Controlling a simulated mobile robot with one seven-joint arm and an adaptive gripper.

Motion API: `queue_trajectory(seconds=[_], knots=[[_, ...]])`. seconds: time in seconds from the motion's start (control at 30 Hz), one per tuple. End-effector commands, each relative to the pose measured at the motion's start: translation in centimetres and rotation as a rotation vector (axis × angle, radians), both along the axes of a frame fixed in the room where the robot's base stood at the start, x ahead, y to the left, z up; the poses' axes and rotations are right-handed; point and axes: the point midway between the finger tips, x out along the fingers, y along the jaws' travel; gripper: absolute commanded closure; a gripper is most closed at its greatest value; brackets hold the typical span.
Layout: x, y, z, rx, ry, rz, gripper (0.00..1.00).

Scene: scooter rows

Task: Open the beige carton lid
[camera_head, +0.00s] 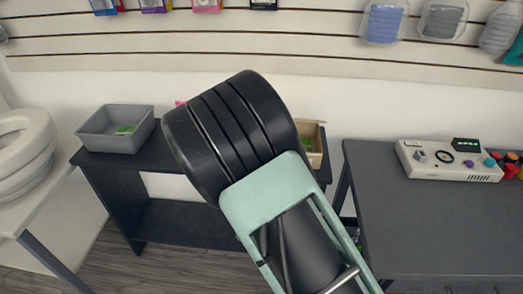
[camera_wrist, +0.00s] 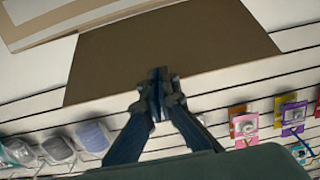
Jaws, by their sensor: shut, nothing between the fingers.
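A beige box, likely the carton (camera_head: 316,155), stands on the dark table behind my arm. Only its right part shows, with something green inside, and my arm hides the rest. In the wrist view a flat brown panel (camera_wrist: 215,35) spans the upper middle; it looks like the carton's lid, but I cannot be sure. My gripper (camera_wrist: 157,78) is shut and empty, its tips over the panel's lower middle in that view. I cannot tell whether they touch it. The fingertips are hidden in the head view.
A grey bin (camera_head: 117,130) with a green item stands on the dark table's left end. A dark grey table (camera_head: 440,225) at right bears a beige control box (camera_head: 450,161). White rings (camera_head: 22,150) stand at far left. A slatted wall (camera_head: 250,45) with hanging goods runs behind.

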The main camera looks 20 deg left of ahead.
Motion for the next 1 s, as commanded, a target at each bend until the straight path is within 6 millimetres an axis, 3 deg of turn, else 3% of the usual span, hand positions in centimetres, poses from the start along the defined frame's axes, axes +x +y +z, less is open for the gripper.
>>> queue_trajectory(seconds=[0.53, 1.0], knots=[[0.3, 0.0, 0.7, 0.001, -0.001, 0.000, 1.00], [1.8, 0.4, 2.4, 0.000, -0.001, 0.000, 1.00]])
